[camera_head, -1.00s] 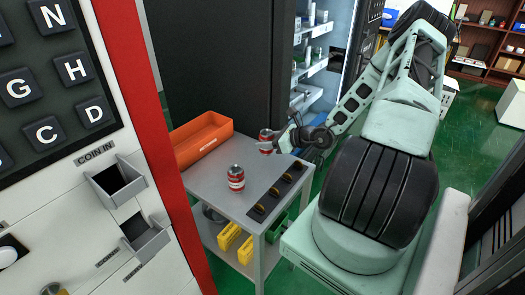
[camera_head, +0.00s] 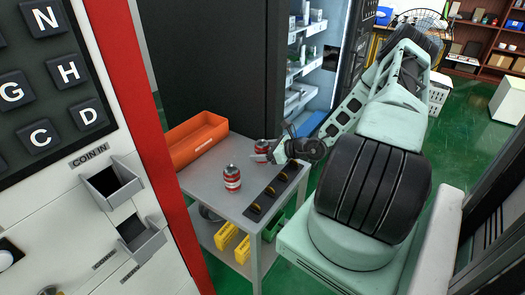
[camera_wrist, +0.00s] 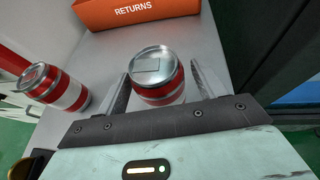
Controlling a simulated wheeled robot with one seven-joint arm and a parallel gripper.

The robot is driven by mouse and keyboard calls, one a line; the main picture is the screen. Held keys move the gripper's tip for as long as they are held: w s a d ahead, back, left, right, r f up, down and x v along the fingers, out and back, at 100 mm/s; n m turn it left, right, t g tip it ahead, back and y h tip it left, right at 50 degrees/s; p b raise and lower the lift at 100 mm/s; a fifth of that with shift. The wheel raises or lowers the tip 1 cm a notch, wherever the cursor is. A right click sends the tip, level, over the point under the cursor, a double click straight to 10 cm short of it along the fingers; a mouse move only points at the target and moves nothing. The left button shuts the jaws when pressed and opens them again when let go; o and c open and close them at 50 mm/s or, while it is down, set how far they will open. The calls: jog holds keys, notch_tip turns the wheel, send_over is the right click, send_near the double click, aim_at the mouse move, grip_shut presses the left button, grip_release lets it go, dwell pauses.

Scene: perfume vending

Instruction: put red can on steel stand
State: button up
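A red and white can (camera_head: 261,147) stands upright near the back right of a grey metal stand (camera_head: 205,180). My gripper (camera_head: 268,155) is low beside this can, at its right. In the wrist view the can (camera_wrist: 158,78) stands between my two open fingers, with its silver top facing up; I cannot tell whether the fingers touch it. A second red and white can (camera_head: 232,179) stands on the same stand, nearer the front. It also shows at the left in the wrist view (camera_wrist: 54,88), clear of the fingers.
An orange bin (camera_head: 198,143) marked RETURNS lies at the stand's back left. A dark strip (camera_head: 272,192) with several yellow pieces runs along its right edge. Yellow and green boxes sit on the lower shelf. A white panel with a red edge (camera_head: 135,70) rises at left.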

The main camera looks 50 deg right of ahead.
jog(key=shift+r, duration=0.25)
jog(key=b+v, duration=0.1)
jog(key=v, duration=1.1)
jog(key=shift+f, duration=0.1)
jog(key=w+a+r+n+g+y, duration=0.2)
jog(key=a+r+n+g, duration=0.15)
jog(key=a+n, duration=0.45)
jog(key=w+a+r+n+g+y, duration=0.15)
jog(key=a+n+g, duration=0.3)
jog(key=a, duration=0.65)
jog(key=w+a+r+n+g+y, duration=0.1)
jog(key=a+r+n+g+y, duration=0.25)
jog(key=a+n, duration=0.5)
jog(key=s+a+r+n+h, duration=0.4)
jog(key=s+a+n, duration=0.4)
jog(key=a+n, duration=0.1)
jog(key=s+a+r+n+g+h, duration=0.1)
jog(key=s+a+r+n+h, duration=0.3)
jog(key=s+a+n, duration=0.3)
jog(key=shift+s+a+r+n+h, duration=0.4)
jog(key=shift+a+n+h, duration=0.3)
jog(key=shift+a+n, duration=1.1)
